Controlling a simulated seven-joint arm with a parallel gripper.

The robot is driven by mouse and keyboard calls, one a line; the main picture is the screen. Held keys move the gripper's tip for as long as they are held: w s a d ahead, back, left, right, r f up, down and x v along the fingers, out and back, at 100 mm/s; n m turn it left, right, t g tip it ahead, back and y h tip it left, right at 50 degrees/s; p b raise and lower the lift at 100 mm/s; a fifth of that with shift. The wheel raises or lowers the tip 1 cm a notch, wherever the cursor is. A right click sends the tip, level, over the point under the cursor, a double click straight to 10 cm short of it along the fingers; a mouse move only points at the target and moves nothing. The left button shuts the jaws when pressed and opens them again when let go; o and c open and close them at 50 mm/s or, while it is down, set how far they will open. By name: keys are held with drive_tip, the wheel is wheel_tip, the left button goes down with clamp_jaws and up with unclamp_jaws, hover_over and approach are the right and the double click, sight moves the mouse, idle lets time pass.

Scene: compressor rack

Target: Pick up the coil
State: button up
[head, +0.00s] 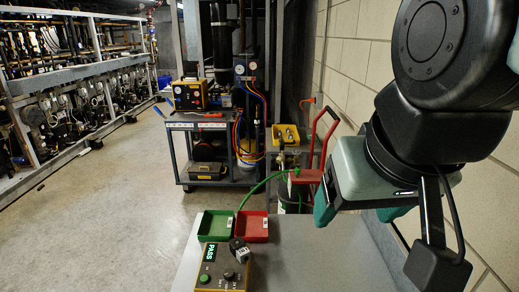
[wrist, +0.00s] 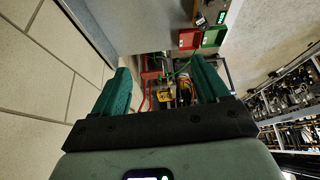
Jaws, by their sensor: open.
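A small dark block with pale markings, which looks like the coil (head: 240,250), sits at the back edge of a tester box (head: 211,283) with a lit green PASS display, at the bottom of the head view. I cannot tell whether it rests on the box or just behind it. It also shows small at the top of the wrist view (wrist: 221,17). My gripper (head: 358,212) is open and empty, above and to the right of the coil, over the right side of the grey table. Its two teal fingers (wrist: 161,78) stand wide apart in the wrist view.
A green tray (head: 216,237) and a red tray (head: 253,239) sit side by side behind the tester, both seemingly empty. The grey table (head: 310,265) is clear to the right. A block wall (head: 352,60) stands close on the right. A red hand truck (head: 310,172) and a cart (head: 197,122) stand beyond.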

drive_tip(key=w+a+f+n+g, duration=0.2)
drive_tip(key=w+a, duration=0.2)
drive_tip(key=w, duration=0.8)
drive_tip(key=n+g, duration=0.3)
drive_tip(key=n, duration=0.1)
hover_over(240, 245)
wheel_tip(240, 245, down, 31)
drive_tip(key=shift+w+f, duration=0.1)
drive_tip(key=shift+w, duration=0.05)
drive_tip(key=shift+s+f, duration=0.2)
drive_tip(key=shift+f, duration=2.8)
drive_tip(key=shift+c, duration=0.3)
